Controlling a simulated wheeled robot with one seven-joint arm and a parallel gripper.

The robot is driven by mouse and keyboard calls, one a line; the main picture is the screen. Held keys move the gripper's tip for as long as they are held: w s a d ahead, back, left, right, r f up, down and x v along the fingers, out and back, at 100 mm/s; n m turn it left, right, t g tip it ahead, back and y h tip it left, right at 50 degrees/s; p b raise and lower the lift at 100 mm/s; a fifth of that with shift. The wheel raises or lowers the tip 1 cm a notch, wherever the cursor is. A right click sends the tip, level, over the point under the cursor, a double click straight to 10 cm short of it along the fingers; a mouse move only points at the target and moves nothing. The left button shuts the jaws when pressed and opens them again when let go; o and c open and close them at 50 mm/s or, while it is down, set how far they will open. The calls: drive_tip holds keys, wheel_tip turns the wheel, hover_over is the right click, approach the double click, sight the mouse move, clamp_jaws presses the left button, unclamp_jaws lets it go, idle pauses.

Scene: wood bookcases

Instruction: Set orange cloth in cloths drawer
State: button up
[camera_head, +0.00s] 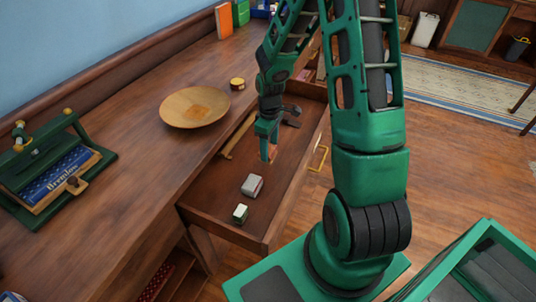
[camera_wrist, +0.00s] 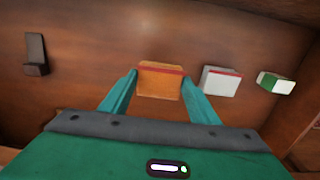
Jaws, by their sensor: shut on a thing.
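My gripper (camera_head: 267,146) points down inside the open wooden drawer (camera_head: 222,228). Its teal fingers are shut on a small boxy orange piece with a red edge, the orange cloth (camera_wrist: 159,84). In the head view only a sliver of the cloth (camera_head: 272,153) shows by the fingertips. I cannot tell whether it touches the drawer floor. A grey-white block with a red edge (camera_head: 252,185) lies nearby in the drawer, also seen in the wrist view (camera_wrist: 221,82). A green and white block (camera_head: 240,213) lies nearer the drawer's front corner, and shows in the wrist view (camera_wrist: 275,82).
The drawer has a yellow handle (camera_head: 319,158).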

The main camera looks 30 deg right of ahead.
sight(270, 149)
drive_tip(key=shift+w+d+f, duration=0.15)
drive_tip(key=shift+d+f, duration=0.05)
drive_tip(key=shift+f, duration=1.95)
drive_tip(key=shift+f, duration=0.1)
drive_tip(key=o, duration=1)
